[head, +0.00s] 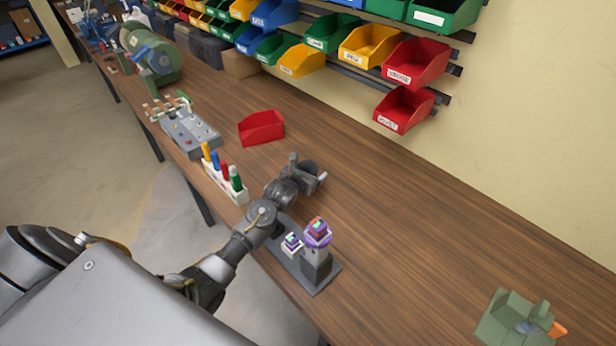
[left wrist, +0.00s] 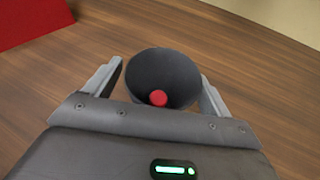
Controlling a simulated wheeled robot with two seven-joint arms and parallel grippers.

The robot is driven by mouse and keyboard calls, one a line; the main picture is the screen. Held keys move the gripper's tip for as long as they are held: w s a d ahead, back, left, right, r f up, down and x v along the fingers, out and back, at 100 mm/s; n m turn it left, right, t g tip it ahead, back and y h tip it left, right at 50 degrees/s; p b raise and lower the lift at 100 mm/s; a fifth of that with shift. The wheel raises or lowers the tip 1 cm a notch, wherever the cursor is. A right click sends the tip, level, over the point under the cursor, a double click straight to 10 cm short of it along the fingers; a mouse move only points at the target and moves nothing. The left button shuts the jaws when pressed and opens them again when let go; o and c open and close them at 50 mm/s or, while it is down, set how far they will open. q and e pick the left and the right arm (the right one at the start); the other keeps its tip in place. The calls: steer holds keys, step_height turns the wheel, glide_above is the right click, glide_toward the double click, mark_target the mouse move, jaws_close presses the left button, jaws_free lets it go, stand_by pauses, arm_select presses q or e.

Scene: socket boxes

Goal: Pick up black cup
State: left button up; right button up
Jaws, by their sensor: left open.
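The black cup (left wrist: 165,66) stands on the wooden workbench between the two fingers of my left gripper (left wrist: 161,74) in the left wrist view. A small red round thing (left wrist: 158,98) shows inside the cup, near its close side. In the head view the cup (head: 308,168) is a dark round shape at the end of my left arm, partly hidden by the gripper. The left gripper is open, one finger on each side of the cup; I cannot tell whether either finger touches it. My right gripper is not in view.
A red bin (head: 261,128) lies behind the left gripper. A white holder with coloured markers (head: 237,180) and a dark stand with purple-topped parts (head: 316,266) are near the front edge. A green block-like object (head: 510,318) is at lower right. The bench right of the cup is clear.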

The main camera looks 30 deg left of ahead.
arm_select(q)
steer(key=c, duration=1)
steer(key=shift+o, duration=0.2)
steer(key=shift+r, duration=0.15)
steer(key=shift+r+b, duration=0.4)
steer(key=shift+r, duration=0.15)
steer(key=s+a+r+b, duration=0.2)
steer(key=s+r+b, duration=0.1)
steer(key=s+r, duration=1)
steer(key=w+d+r, duration=0.2)
steer(key=d+r, duration=1)
steer(key=shift+d+r+m+h, duration=0.15)
steer(key=shift+r+m+h, duration=0.15)
steer(key=shift+r+h, duration=0.1)
